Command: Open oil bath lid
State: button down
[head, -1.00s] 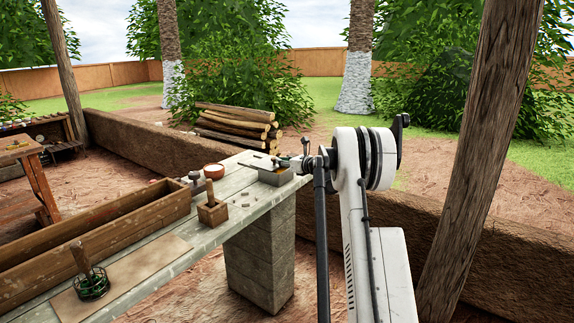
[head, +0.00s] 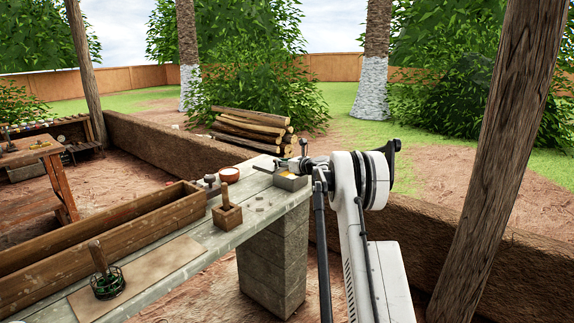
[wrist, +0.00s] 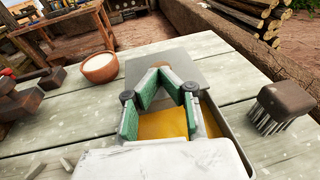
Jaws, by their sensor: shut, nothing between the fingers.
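The oil bath is a grey box (head: 293,183) at the far end of the bench, with yellow oil (wrist: 163,124) showing inside. Its grey flat lid (wrist: 205,68) is off the near part of the opening and lies toward the far side in the wrist view. In the head view the lid (head: 265,162) sticks out to the left of the box. My gripper (wrist: 165,69) is shut and empty, its green-padded fingers meeting over the lid. I cannot tell whether the fingertips touch it. The gripper body hides the near part of the box.
A brush (wrist: 283,104) lies right of the bath. A clay bowl (wrist: 100,67) and dark blocks (wrist: 22,100) are to the left.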

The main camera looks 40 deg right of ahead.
dwell(0.3)
jog(key=s+d+r+p, duration=0.1)
jog(key=s+r, duration=0.1)
jog(key=s, duration=1.1)
jog(key=shift+s+d+r, duration=0.15)
jog(key=shift+s+r, duration=0.05)
jog(key=shift+s, duration=0.2)
